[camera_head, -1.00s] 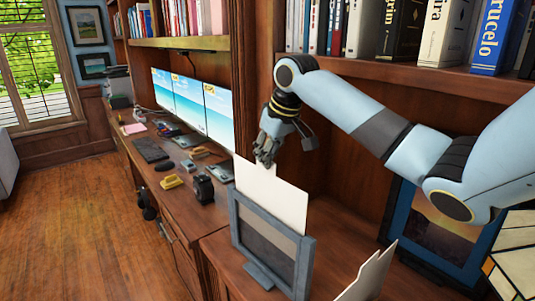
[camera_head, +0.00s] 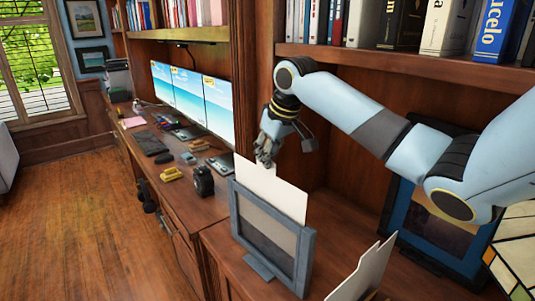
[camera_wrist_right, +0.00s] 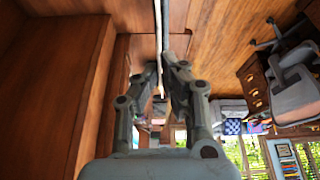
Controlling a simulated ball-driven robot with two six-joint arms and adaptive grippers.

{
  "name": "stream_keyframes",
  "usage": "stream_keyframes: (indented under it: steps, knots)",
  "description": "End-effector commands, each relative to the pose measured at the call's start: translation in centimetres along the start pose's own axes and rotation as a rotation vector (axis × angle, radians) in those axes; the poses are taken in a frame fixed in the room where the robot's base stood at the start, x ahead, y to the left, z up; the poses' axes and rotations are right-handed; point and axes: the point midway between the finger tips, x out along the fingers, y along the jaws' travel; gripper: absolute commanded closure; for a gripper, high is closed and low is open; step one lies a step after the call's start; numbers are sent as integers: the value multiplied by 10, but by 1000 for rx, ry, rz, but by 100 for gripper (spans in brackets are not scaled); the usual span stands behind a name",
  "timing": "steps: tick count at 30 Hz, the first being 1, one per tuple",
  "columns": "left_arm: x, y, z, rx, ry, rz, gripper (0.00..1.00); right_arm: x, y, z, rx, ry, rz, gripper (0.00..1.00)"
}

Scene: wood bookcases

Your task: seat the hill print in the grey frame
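The grey frame (camera_head: 307,262) stands upright on the desk, near the front. The hill print (camera_head: 268,188) shows a plain white face and sticks up above the frame's top edge; its lower part is hidden by the frame. I cannot tell how deep it sits in the frame. My right gripper (camera_head: 264,158) is shut on the print's upper left part, above the frame. In the right wrist view, the fingers (camera_wrist_right: 163,76) pinch the thin sheet, seen nearly edge-on. My left gripper is in neither view.
White cards (camera_head: 365,275) stand upright to the right of the frame. A blue-framed picture (camera_head: 398,222) leans behind them, beside a leaded panel (camera_head: 519,245). A small black object (camera_head: 203,182) and a yellow one (camera_head: 173,174) lie to the left. Books fill the shelf above.

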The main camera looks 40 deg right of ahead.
Motion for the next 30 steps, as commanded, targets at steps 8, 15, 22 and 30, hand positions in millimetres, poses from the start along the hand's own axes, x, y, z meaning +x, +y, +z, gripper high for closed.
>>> stream_keyframes:
  steps: [8, 15, 22, 30]
  knots:
    - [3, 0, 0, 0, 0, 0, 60, 7, 0, 3, 0, 1, 0, 100]
    - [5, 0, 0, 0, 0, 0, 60, 13, 0, 5, 0, 1, 0, 100]
    - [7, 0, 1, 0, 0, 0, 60, 18, 0, 7, 0, 0, 0, 100]
    - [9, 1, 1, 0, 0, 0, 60, 24, 0, 10, 0, 0, 0, 100]
